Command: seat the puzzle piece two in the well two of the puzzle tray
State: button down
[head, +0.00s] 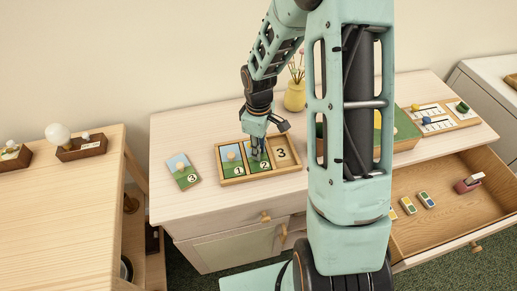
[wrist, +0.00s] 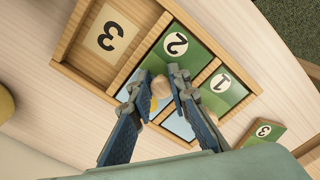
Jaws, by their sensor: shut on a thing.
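The puzzle tray (head: 233,182) is a wooden frame on the cabinet top, with three wells in a row. Puzzle piece two (head: 264,166), green and blue with a white number disc, is over the middle well, well two; in the wrist view piece two (wrist: 178,42) lines up with that well's walls. I cannot tell whether it lies fully flat. My gripper (head: 256,155) points down at it, and in the wrist view my gripper (wrist: 158,85) is shut on its pale knob. The fingers hide part of the piece.
Piece one (head: 238,170) lies in the left well. Well three (head: 282,154) is empty, showing a printed 3. Piece three (head: 184,173) lies left of the tray. A yellow vase (head: 295,96) stands behind. An open drawer (head: 445,205) holds small items at right.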

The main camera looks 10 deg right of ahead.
jog(key=shift+f, duration=0.1)
jog(key=c, duration=2.3)
grip_release()
jog(key=shift+f, duration=0.1)
jog(key=o, duration=0.5)
notch_tip(320, 180, up, 12)
jog(key=shift+r, duration=0.2)
jog(key=shift+d, duration=0.1)
